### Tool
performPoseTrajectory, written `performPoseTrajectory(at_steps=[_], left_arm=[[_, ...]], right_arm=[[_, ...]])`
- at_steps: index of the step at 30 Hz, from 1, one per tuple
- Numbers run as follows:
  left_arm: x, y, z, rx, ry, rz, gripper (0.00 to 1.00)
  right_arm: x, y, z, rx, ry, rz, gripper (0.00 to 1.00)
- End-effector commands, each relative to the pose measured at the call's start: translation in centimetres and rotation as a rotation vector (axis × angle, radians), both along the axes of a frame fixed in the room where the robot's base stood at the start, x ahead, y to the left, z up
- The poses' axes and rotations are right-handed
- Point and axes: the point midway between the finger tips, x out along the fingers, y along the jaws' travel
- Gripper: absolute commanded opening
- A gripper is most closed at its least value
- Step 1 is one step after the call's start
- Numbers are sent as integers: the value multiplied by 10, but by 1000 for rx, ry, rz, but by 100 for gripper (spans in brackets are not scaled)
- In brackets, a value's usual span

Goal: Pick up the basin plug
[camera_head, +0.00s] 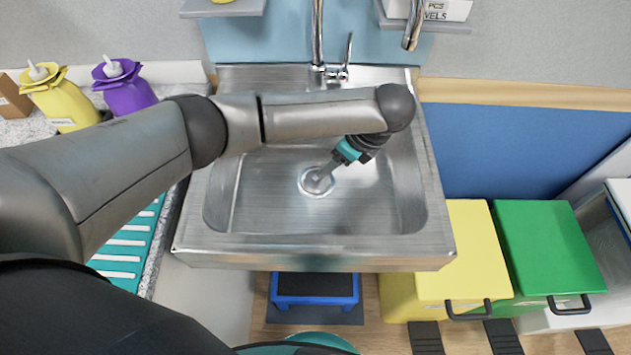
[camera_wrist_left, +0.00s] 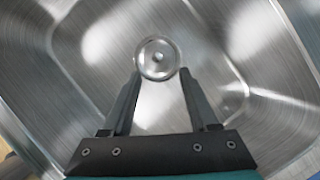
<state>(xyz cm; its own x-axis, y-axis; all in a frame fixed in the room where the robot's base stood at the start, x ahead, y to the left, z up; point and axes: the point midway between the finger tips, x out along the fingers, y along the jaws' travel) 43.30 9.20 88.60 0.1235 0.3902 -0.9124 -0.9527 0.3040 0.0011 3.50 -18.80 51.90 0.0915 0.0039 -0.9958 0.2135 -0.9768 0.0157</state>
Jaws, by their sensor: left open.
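The basin plug (camera_wrist_left: 158,58) is a round metal disc with a small central knob, lying at the bottom of the steel basin (camera_wrist_left: 110,35). In the head view the plug (camera_head: 314,182) is partly covered by my left gripper (camera_head: 322,178), which reaches down into the basin from the right. In the left wrist view my left gripper (camera_wrist_left: 160,78) is open, with one finger on each side of the plug's near edge. Nothing is held. I cannot tell whether the fingertips touch the plug. My right gripper is not in view.
The tap (camera_head: 330,70) stands at the basin's back, and raised steel walls surround the gripper. Yellow (camera_head: 62,105) and purple (camera_head: 125,88) bottles stand at the left. Yellow (camera_head: 465,250) and green (camera_head: 545,245) bins stand at the right, with a blue step stool (camera_head: 315,288) below.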

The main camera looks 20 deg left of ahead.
Motion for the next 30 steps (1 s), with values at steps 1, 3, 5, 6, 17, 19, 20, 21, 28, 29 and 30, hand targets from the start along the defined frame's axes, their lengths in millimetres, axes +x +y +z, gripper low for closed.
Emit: performPoseTrajectory(at_steps=[1,3,5,6,17,19,20,21,28,29,30], left_arm=[[1,4,-9,1,1,2,60],[2,7,-16,1,0,1,60],[2,8,-19,1,1,0,60],[2,9,-20,1,0,0,60],[4,30,-60,1,0,1,60],[4,32,-65,0,0,0,60],[5,32,-66,0,-1,0,60],[5,33,-67,0,-1,0,60],[5,33,-66,0,-1,0,57],[5,33,-66,0,-1,0,53],[5,33,-66,0,-1,0,49]], right_arm=[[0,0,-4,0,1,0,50],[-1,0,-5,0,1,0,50],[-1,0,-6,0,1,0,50],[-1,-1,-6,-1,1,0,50],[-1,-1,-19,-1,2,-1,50],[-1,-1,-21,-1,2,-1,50],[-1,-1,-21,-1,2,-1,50],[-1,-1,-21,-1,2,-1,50],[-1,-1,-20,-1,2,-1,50],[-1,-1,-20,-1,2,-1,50],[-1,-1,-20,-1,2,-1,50]])
